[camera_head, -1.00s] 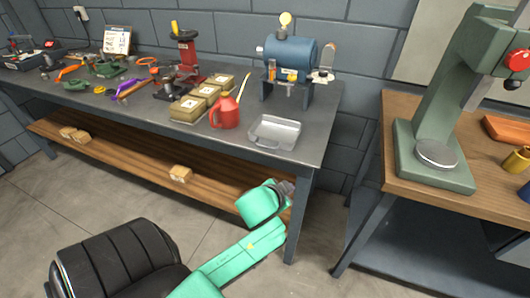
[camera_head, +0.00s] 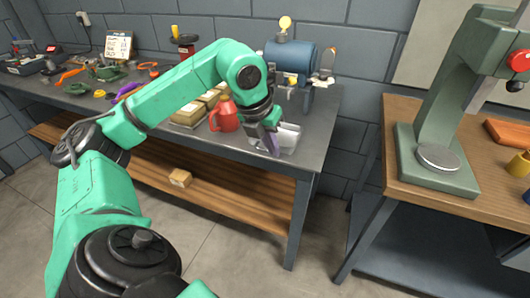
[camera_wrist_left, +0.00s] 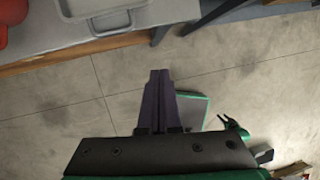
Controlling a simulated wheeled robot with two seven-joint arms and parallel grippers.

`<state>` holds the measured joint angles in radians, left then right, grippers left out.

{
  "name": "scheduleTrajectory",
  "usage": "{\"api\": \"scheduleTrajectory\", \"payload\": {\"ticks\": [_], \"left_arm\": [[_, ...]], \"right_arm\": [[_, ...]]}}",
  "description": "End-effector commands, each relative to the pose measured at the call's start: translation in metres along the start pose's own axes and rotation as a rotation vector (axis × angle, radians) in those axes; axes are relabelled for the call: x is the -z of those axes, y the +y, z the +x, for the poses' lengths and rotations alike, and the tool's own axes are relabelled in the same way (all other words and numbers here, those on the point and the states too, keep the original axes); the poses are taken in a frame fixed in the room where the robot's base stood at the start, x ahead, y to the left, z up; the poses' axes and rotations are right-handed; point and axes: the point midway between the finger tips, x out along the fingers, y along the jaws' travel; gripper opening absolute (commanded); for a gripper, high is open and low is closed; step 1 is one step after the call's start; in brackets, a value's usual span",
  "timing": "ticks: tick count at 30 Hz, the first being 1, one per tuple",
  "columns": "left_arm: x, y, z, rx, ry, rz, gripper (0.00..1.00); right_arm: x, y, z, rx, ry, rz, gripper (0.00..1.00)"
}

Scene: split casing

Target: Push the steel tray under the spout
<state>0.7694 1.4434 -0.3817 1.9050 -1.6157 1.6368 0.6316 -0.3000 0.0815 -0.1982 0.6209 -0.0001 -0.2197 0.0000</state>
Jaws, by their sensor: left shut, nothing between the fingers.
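The steel tray (camera_head: 290,138) lies on the grey workbench near its front edge, partly hidden by my left gripper. The tray also shows at the top of the left wrist view (camera_wrist_left: 122,20). The blue tank (camera_head: 291,55) stands behind it at the back of the bench, with its small spout (camera_head: 292,81) facing forward. My left gripper (camera_head: 273,152) is shut and empty, pointing down at the tray's near side. In the left wrist view its fingertips (camera_wrist_left: 159,72) appear apart from the tray, over the floor beyond the bench edge. My right gripper is out of view.
The bench ends a little right of the tray. A wooden table (camera_head: 400,150) with a green press (camera_head: 435,110) stands across a gap.

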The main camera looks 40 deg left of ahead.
Motion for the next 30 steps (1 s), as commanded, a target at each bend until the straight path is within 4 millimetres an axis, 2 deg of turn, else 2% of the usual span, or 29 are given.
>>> {"api": "scheduleTrajectory", "payload": {"ticks": [1, 4, 8, 20, 21, 24, 30], "left_arm": [[-0.001, 0.024, -0.009, -0.086, 0.004, -0.041, 0.0], [0.002, 0.045, -0.014, -0.162, 0.018, -0.079, 0.0], [0.004, 0.048, 0.002, -0.167, 0.022, -0.079, 0.0], [0.004, 0.059, 0.084, -0.159, 0.024, -0.076, 0.0], [-0.007, 0.058, 0.082, -0.154, 0.019, -0.078, 0.0], [-0.022, 0.061, 0.087, -0.156, 0.019, -0.076, 0.0], [-0.033, 0.063, 0.094, -0.159, 0.021, -0.074, 0.0]], "right_arm": [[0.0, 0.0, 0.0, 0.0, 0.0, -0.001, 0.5], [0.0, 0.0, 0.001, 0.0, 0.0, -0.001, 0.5], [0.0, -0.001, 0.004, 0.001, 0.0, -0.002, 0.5], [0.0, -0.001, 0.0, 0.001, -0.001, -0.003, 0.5], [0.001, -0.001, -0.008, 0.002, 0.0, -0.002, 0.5], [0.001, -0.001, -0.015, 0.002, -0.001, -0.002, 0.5], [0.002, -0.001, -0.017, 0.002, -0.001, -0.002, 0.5]]}}
